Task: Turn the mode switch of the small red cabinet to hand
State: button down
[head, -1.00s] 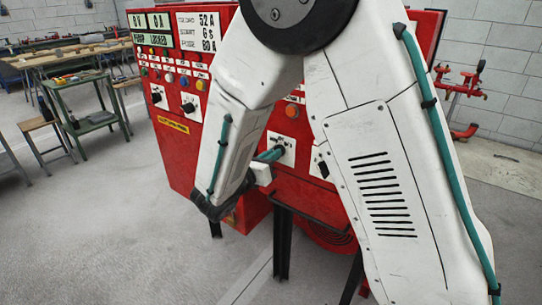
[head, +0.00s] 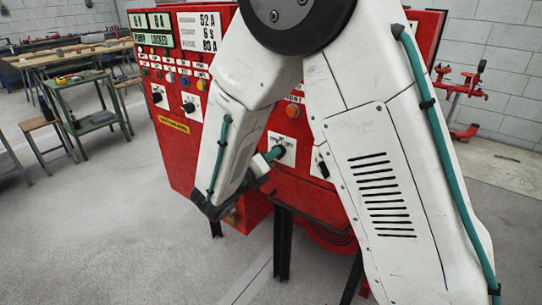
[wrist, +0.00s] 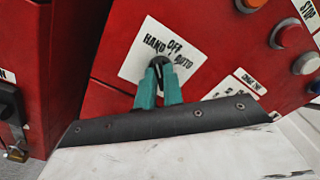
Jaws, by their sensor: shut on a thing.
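The small red cabinet (head: 296,192) stands in the middle of the head view, partly hidden behind my arm. In the wrist view its white switch plate (wrist: 133,65) reads HAND at left, OFF at top and AUTO at right. My gripper (wrist: 158,76) has its teal fingers closed around the black mode switch (wrist: 158,62) on that plate. The fingers cover most of the switch, so I cannot tell which position it points to. In the head view my gripper (head: 274,153) reaches the plate (head: 287,146) from the left.
A larger red cabinet (head: 177,150) with displays, buttons and switches stands at left. In the wrist view a red button (wrist: 291,36) and a STOP label lie right of the plate. A green cart (head: 91,110) stands at far left.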

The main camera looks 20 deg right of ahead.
dwell(0.4)
jog(key=c, duration=1.5)
grip_release()
jog(key=v, duration=0.7)
jog(key=shift+s+a, duration=0.2)
jog(key=shift+a, duration=0.15)
